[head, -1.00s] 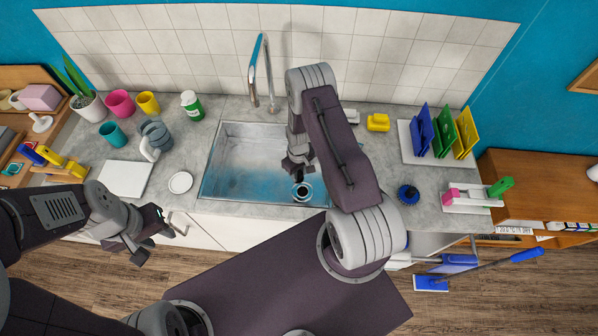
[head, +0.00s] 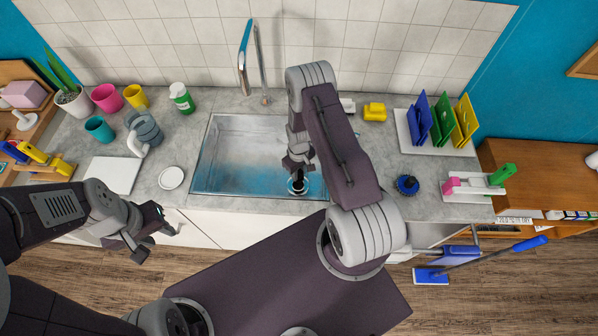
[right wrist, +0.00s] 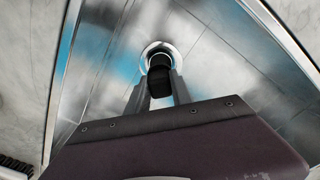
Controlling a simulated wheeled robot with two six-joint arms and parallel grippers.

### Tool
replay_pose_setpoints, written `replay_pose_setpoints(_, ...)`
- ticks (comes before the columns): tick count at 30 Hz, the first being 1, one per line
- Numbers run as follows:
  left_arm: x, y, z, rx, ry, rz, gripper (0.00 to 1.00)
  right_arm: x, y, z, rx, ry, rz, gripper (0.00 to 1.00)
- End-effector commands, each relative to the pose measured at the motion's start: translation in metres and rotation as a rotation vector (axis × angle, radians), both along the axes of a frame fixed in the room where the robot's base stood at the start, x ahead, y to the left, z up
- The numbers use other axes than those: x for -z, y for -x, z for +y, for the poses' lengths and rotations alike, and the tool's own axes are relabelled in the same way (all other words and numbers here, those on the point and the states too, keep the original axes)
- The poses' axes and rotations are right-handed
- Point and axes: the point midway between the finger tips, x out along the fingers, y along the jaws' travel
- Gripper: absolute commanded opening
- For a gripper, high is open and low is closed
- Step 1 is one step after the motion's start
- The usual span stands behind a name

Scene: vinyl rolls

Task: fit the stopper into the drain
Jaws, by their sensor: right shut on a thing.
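The black stopper (right wrist: 161,82) is between the two fingers of my right gripper (right wrist: 159,88), which is shut on it. In the right wrist view the pale drain ring (right wrist: 148,50) shows just behind the stopper, partly covered by it. In the head view my right gripper (head: 296,167) is low in the sink, with the stopper (head: 297,184) below it against the drain (head: 297,192). I cannot tell whether the stopper touches the drain or hangs just above it. My left gripper (head: 156,240) is open and empty in front of the counter's edge.
The steel sink (head: 222,150) has walls around my right gripper, and a tap (head: 246,60) stands behind it. Mugs, a white dish (head: 171,178) and a white board (head: 112,174) are on the left. A blue brush (head: 407,185) and a plate rack (head: 437,140) are on the right.

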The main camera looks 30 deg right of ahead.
Motion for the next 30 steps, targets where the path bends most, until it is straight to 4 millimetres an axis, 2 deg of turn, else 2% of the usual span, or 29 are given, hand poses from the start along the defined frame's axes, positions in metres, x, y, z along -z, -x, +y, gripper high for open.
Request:
replay_pose_setpoints(3, 0.012, 0.000, 0.000, 0.000, 0.000, 0.000, 0.36, 0.013, 0.000, 0.000, 0.000, 0.000, 0.000, 0.00)
replay_pose_setpoints(18, 0.044, 0.000, 0.000, 0.000, 0.000, 0.000, 0.36, 0.048, 0.000, 0.000, 0.000, 0.000, -0.001, 0.00)
replay_pose_setpoints(30, 0.045, 0.000, 0.000, 0.000, 0.000, 0.000, 0.36, 0.049, 0.000, 0.000, 0.001, 0.000, -0.001, 0.00)
